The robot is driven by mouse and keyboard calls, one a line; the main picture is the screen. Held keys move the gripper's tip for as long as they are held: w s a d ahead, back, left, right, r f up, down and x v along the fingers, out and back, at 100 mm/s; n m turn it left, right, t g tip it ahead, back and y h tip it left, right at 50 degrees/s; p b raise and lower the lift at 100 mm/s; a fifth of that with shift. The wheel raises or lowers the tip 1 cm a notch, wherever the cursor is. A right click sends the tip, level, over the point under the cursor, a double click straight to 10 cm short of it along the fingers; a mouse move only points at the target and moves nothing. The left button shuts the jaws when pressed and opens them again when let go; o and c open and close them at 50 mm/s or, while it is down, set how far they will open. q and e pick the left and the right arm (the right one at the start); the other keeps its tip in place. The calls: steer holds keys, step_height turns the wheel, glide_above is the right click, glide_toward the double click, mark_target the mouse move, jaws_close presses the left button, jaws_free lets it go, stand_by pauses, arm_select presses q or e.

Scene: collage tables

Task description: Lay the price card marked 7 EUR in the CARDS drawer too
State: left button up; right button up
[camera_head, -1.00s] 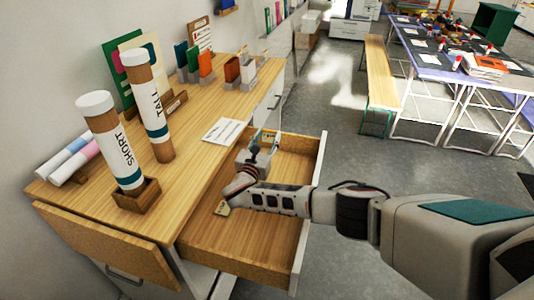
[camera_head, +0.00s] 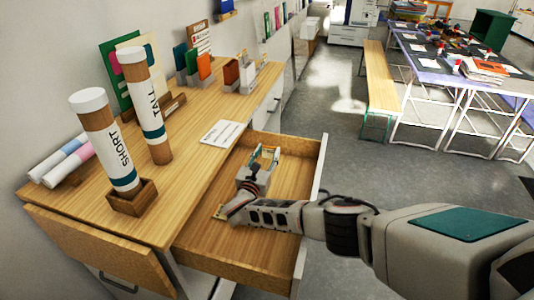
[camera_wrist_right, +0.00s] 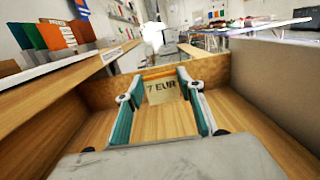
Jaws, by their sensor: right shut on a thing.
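The price card marked 7 EUR (camera_wrist_right: 162,90) is a small tan card between the teal-lined fingers of my right gripper (camera_wrist_right: 160,100) in the right wrist view. In the head view, my right gripper (camera_head: 265,157) is inside the open wooden drawer (camera_head: 208,255), toward its far end, shut on the card. The card's lower edge is close to the drawer floor; I cannot tell whether it touches. Another small pale card (camera_head: 219,213) lies in the drawer, partly hidden by my right arm. No CARDS label is readable. My left gripper is not in view.
The wooden desk top (camera_head: 190,165) beside the drawer holds a white printed sheet (camera_head: 222,133) and two tubes, SHORT (camera_head: 108,145) and TALL (camera_head: 148,105). The drawer's side wall (camera_head: 312,200) stands between the gripper and the open floor. A bench (camera_head: 380,80) stands beyond.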

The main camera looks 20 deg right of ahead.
steer(key=shift+f, duration=0.45)
steer(key=o, duration=0.8)
steer(key=shift+r, duration=0.1)
